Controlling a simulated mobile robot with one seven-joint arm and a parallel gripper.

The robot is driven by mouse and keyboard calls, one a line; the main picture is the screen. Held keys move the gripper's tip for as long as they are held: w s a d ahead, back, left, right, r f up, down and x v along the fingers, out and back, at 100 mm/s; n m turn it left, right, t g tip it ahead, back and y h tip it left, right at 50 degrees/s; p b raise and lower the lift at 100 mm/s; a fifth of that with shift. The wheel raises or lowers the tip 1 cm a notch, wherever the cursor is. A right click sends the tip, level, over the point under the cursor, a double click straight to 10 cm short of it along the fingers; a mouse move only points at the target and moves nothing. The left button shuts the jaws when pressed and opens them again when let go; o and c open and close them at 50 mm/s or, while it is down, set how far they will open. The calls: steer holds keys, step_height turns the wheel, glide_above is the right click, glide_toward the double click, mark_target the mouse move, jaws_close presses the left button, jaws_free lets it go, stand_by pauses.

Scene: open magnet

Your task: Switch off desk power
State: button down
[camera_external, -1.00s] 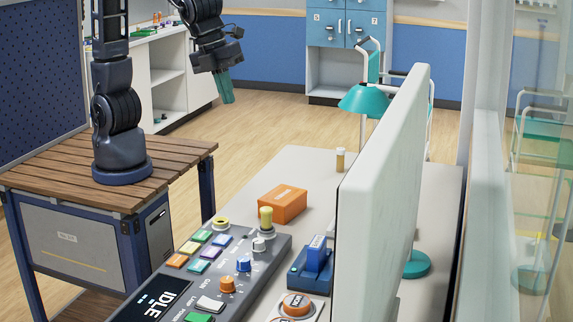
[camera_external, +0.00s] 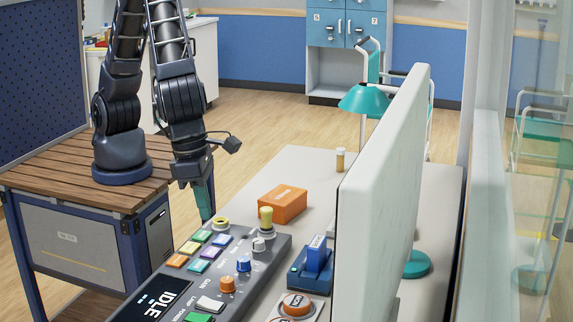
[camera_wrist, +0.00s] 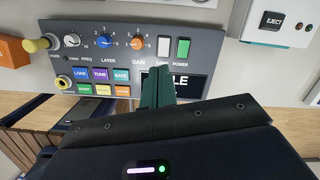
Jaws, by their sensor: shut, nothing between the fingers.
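The grey control console (camera_external: 262,262) stands on the desk and also shows in the wrist view (camera_wrist: 203,40). Its green power switch (camera_wrist: 183,48) sits at the right of the knob row, beside a white switch (camera_wrist: 163,46). The green switch is partly cut off at the bottom of the external view (camera_external: 198,317). The display (camera_external: 160,299) reads IDLE. My gripper (camera_external: 207,211) is shut and empty, its teal fingers pointing down near the console's far left end. In the wrist view the fingertips (camera_wrist: 158,72) overlap the display's left part; I cannot tell their height above it.
An orange box (camera_external: 282,204) lies behind the console. A yellow-topped joystick (camera_external: 266,218) rises from its far end. A blue device (camera_external: 312,266), an orange button (camera_external: 296,305) and a large monitor (camera_external: 380,190) stand to the right. The wooden-topped cart (camera_external: 60,178) is at left.

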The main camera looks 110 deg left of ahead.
mark_target(204, 318)
steer(key=d+f+m, duration=0.3)
steer(key=d+f, duration=0.2)
steer(key=d, duration=0.1)
steer(key=shift+s+d+f, duration=0.3)
steer(key=shift+s+f, duration=0.05)
steer(key=f, duration=0.4)
steer(key=w+f, duration=0.1)
steer(key=f, duration=0.7)
steer(key=shift+w+f, duration=0.25)
steer(key=shift+f, duration=0.15)
steer(key=shift+w+f, duration=0.1)
steer(key=shift+f, duration=0.45)
steer(key=shift+g, duration=0.3)
